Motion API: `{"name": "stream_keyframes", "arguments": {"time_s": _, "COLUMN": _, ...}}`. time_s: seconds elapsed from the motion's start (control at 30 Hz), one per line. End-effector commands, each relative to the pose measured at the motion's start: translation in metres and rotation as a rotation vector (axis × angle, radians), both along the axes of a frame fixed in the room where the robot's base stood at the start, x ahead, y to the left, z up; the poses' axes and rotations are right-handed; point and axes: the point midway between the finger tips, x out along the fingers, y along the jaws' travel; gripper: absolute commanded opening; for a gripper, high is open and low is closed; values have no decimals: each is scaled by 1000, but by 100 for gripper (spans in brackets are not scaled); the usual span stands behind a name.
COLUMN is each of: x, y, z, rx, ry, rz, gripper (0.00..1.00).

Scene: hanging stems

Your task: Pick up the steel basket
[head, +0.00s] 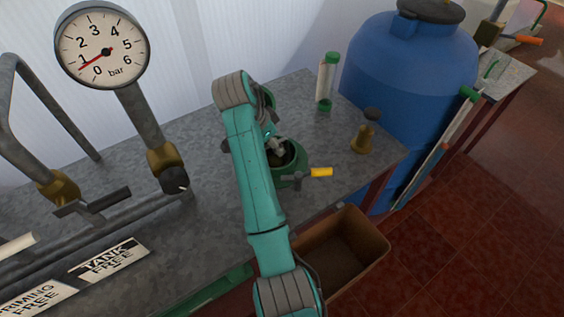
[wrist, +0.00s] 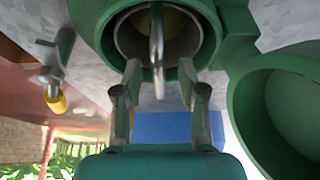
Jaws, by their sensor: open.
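The steel basket (wrist: 124,42) sits inside a round green housing (wrist: 97,38) in the wrist view. Its thin metal bail handle (wrist: 157,40) stands out toward the camera. My gripper (wrist: 160,72) is open, with one finger on each side of the handle and nothing clamped; I cannot tell whether a finger touches it. In the head view my gripper (head: 278,149) is at the mouth of the green housing (head: 297,163) on the grey bench. My arm hides part of the housing there, and the basket is hard to make out.
A yellow-handled valve (head: 321,172) sticks out beside the housing. A brass fitting (head: 363,140) and a green-capped clear tube (head: 326,82) stand on the bench. A blue tank (head: 410,60) is behind right. A brown crate (head: 372,258) is below the bench edge. A large green ring (wrist: 245,115) is close right.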

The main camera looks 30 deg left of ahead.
Motion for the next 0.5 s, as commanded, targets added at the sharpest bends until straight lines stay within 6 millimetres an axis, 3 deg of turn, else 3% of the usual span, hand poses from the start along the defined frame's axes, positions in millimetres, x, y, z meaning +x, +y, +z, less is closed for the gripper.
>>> {"name": "stream_keyframes", "arguments": {"time_s": 0.1, "x": 0, "y": 0, "z": 0, "rx": 0, "ry": 0, "rz": 0, "gripper": 41}}
{"name": "stream_keyframes", "arguments": {"time_s": 0.27, "x": 0, "y": 0, "z": 0, "rx": 0, "ry": 0, "rz": 0, "gripper": 3}}
{"name": "stream_keyframes", "arguments": {"time_s": 0.3, "x": 0, "y": 0, "z": 0, "rx": 0, "ry": 0, "rz": 0, "gripper": 0}}
{"name": "stream_keyframes", "arguments": {"time_s": 0.5, "x": 0, "y": 0, "z": 0, "rx": -1, "ry": 0, "rz": 0, "gripper": 0}}
